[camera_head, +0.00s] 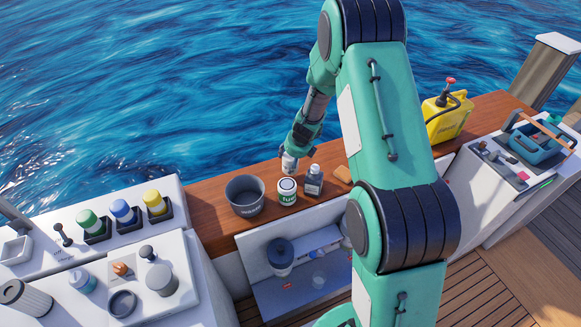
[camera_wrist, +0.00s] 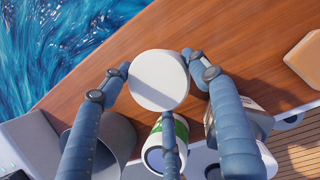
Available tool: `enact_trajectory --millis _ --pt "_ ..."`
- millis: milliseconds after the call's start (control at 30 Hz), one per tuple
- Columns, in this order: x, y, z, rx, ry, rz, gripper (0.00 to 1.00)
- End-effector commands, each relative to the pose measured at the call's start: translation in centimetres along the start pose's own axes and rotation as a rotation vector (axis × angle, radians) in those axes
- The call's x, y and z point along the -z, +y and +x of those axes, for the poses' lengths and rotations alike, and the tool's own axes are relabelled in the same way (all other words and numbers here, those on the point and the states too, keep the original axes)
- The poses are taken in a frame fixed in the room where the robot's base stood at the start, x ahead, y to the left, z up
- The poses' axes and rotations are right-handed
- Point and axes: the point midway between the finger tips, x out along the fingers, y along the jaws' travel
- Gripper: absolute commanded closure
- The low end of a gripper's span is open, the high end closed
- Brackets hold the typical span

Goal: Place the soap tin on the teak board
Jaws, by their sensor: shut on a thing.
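My gripper (camera_head: 290,152) is shut on a round, pale tin (camera_head: 289,164), which I take to be the soap tin. In the wrist view its flat white lid (camera_wrist: 158,80) shows between the blue fingers (camera_wrist: 160,85).
A grey pot (camera_head: 245,196), a white can with a green label (camera_head: 287,191) and a dark bottle (camera_head: 313,181) stand close in front of the held tin. A tan block (camera_wrist: 305,60) lies to the right. A yellow canister (camera_head: 447,115) stands farther right. Wood between tin and block is clear.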

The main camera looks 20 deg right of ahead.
Motion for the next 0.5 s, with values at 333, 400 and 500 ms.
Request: enact_trajectory --millis 333,400,500 --pt "1.1 0.0 2.8 0.0 0.0 0.0 0.78" --pt "1.3 0.0 3.3 0.0 0.0 0.0 0.78" --pt "1.4 0.0 3.5 0.0 0.0 0.0 0.78"
